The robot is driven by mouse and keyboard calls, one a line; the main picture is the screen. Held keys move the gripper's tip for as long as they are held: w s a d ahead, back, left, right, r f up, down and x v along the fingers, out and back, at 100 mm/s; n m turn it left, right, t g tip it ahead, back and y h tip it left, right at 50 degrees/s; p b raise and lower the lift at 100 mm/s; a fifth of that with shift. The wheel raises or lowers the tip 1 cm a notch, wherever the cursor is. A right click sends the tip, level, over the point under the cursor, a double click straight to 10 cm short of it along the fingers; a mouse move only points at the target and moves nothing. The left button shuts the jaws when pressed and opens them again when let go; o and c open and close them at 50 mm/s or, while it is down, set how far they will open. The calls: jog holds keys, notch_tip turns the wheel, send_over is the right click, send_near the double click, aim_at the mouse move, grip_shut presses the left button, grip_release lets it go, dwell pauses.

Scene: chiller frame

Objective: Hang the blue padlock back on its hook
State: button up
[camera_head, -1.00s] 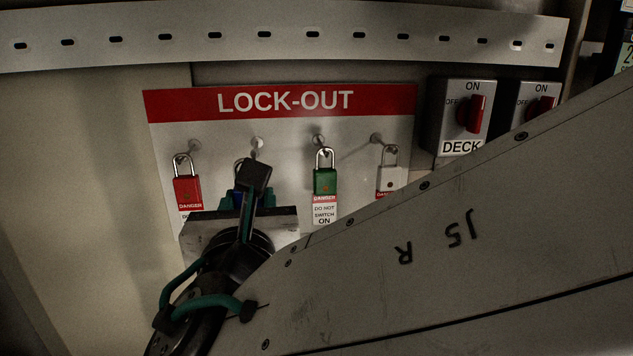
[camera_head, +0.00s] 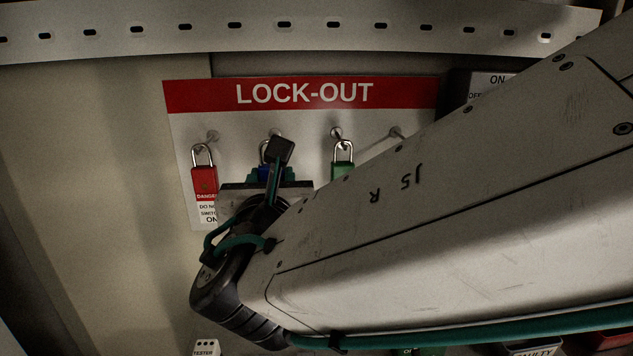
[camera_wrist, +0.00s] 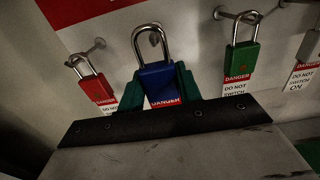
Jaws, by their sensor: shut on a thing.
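The blue padlock (camera_wrist: 158,82) is between the green fingers of my gripper (camera_wrist: 160,88) in the wrist view, its shackle upward. The shackle's top overlaps a hook (camera_wrist: 155,38) on the board; I cannot tell whether it is around the hook or in front of it. In the head view a sliver of the blue padlock (camera_head: 264,172) shows behind my wrist, and my gripper (camera_head: 270,175) is mostly hidden there. The lock-out board (camera_head: 182,120) has a red header and a row of hooks.
A red padlock (camera_head: 204,181) hangs left of the blue one, a green padlock (camera_head: 343,151) right. A switch box (camera_head: 487,88) is partly hidden by my arm. A slotted rail (camera_head: 300,38) runs above.

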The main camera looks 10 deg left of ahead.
jog(key=shift+w+a+f, duration=0.15)
jog(key=shift+w+f, duration=0.05)
jog(key=shift+w, duration=0.5)
jog(key=shift+w+a+f, duration=0.2)
jog(key=shift+w, duration=0.55)
jog(key=shift+w+a+f, duration=0.15)
jog(key=shift+w+f, duration=0.05)
jog(key=shift+w, duration=0.5)
jog(key=o, duration=1.2)
jog(key=shift+c, duration=0.2)
